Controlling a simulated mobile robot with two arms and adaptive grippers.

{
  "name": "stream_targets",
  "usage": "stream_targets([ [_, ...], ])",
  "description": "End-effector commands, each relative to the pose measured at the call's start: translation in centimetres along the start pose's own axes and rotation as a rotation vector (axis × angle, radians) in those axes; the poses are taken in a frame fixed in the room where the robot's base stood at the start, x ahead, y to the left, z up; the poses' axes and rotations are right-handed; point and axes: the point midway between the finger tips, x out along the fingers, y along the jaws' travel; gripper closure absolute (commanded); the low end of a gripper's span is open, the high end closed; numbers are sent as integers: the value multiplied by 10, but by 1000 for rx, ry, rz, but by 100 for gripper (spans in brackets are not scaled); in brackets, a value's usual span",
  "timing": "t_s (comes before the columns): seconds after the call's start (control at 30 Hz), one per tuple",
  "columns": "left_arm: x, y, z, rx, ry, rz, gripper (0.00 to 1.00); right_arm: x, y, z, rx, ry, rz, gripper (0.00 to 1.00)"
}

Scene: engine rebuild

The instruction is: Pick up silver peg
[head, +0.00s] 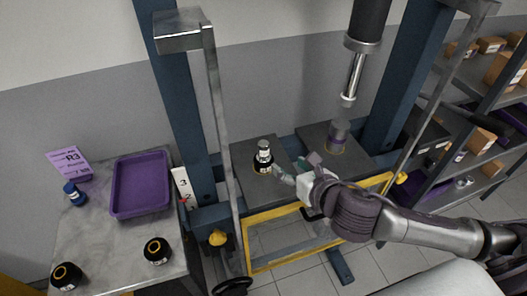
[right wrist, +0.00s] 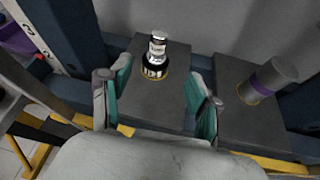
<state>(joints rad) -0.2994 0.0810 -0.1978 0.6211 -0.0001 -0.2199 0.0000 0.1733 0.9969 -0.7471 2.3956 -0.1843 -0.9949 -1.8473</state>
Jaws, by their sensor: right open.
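A silver peg (head: 264,146) stands upright in a black ring-shaped part (head: 263,165) with a yellow band, on the left dark press block. The peg (right wrist: 157,43) and black part (right wrist: 153,69) also show in the right wrist view, beyond and between the fingers. My right gripper (head: 293,168) is open and empty, just right of and in front of the peg; its teal-padded fingers (right wrist: 158,95) are spread apart. They look apart from the peg. My left gripper is not in view.
A grey cylinder with a purple band (head: 337,137) stands on the right block, below the press ram (head: 350,80). A side table at left holds a purple tray (head: 141,210) and black parts (head: 158,251).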

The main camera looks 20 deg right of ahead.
Motion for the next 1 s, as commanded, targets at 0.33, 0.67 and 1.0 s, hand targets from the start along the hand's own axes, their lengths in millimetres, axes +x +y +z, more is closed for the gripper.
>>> stream_targets([
  [0.33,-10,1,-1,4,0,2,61,43,-3,10,-150,-19,10,38],
  [0.67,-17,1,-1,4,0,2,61,86,-2,8,-150,-17,11,38],
  [1.0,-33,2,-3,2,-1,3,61,128,5,11,-148,-17,10,38],
])
